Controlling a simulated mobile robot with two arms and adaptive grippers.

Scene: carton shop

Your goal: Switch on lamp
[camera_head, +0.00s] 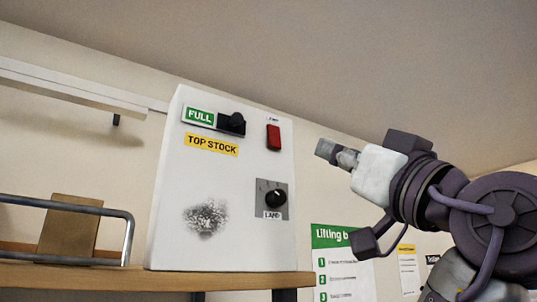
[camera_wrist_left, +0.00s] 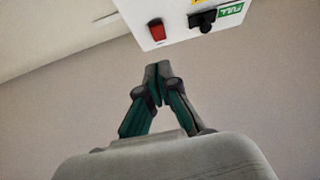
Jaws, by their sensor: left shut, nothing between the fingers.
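A white control box (camera_head: 225,185) stands on a wooden shelf. A red rocker switch (camera_head: 273,137) is at its upper right, under a small label too blurred to read. In the left wrist view the shut fingertips (camera_wrist_left: 158,70) point toward the box, below the red switch (camera_wrist_left: 157,30). My right gripper is not in view.
A black knob (camera_head: 233,123) sits beside a green FULL label, above a yellow TOP STOCK label (camera_head: 212,144). The wooden shelf (camera_head: 220,279) carries a metal rail (camera_head: 100,211) and a brown board (camera_head: 68,230) at left. A long white bar (camera_head: 70,86) runs along the wall. Posters (camera_head: 343,262) hang below right.

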